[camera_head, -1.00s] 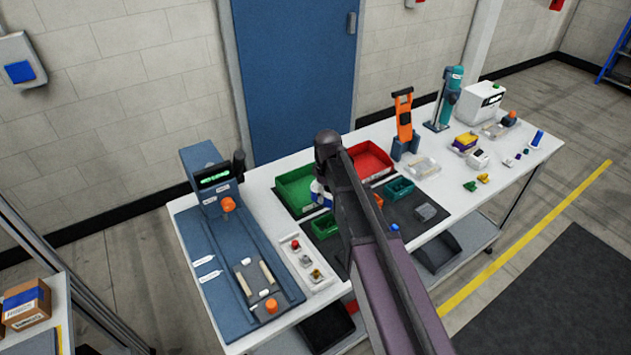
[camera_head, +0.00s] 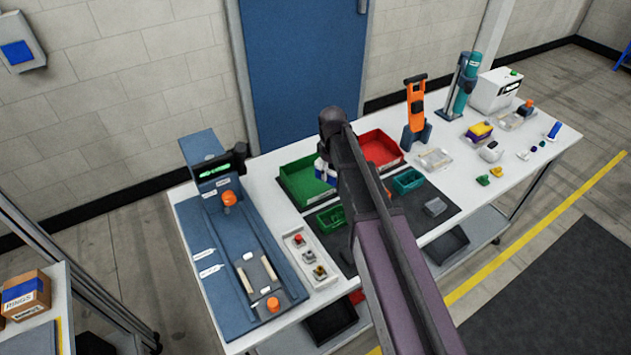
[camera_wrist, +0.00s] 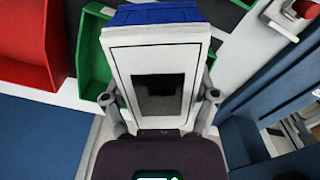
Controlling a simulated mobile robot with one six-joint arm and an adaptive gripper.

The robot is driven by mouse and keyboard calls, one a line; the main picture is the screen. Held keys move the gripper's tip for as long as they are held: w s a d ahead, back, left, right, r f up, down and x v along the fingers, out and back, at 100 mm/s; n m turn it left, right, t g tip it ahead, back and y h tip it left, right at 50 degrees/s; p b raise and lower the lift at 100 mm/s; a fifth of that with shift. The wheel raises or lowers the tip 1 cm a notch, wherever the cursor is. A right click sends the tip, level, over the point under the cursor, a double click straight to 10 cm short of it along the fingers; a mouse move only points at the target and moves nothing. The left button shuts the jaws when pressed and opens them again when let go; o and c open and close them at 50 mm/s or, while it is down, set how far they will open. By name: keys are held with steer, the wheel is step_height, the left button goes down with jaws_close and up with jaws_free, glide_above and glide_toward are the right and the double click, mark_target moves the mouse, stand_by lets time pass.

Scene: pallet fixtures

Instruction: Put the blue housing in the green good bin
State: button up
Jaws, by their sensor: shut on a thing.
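The blue housing (camera_wrist: 155,15) is in my gripper (camera_wrist: 160,97); its blue end shows beyond a white face with a dark window, between the two fingers. In the head view a blue and white part of it (camera_head: 323,173) shows beside my gripper, mostly hidden by my arm. The green good bin (camera_head: 296,183) stands at the back of the table; the held housing appears at its right side. In the wrist view the green bin (camera_wrist: 88,48) is partly hidden behind the housing, and I cannot tell the height between them.
A red bin (camera_head: 382,147) stands right of the green bin. Smaller green (camera_head: 331,218) and teal (camera_head: 407,181) trays lie on the dark mat. A blue fixture (camera_head: 232,265) with a display fills the table's left. An orange stand (camera_head: 415,105) is behind the trays.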

steer(key=shift+d, duration=0.15)
steer(key=shift+w+d, duration=0.15)
steer(key=shift+d, duration=0.35)
steer(key=shift+w+d, duration=0.15)
steer(key=shift+d, duration=0.7)
steer(key=shift+a, duration=0.1)
steer(key=w+a+m, duration=0.4)
steer(key=w+a, duration=0.2)
steer(key=a, duration=0.1)
steer(key=shift+w+a+r+m+p, duration=0.25)
steer(key=shift+a+r+m+p, duration=0.05)
steer(key=shift+a+m, duration=0.1)
steer(key=shift+f, duration=0.1)
step_height(320, 180, down, 6)
steer(key=b, duration=0.6)
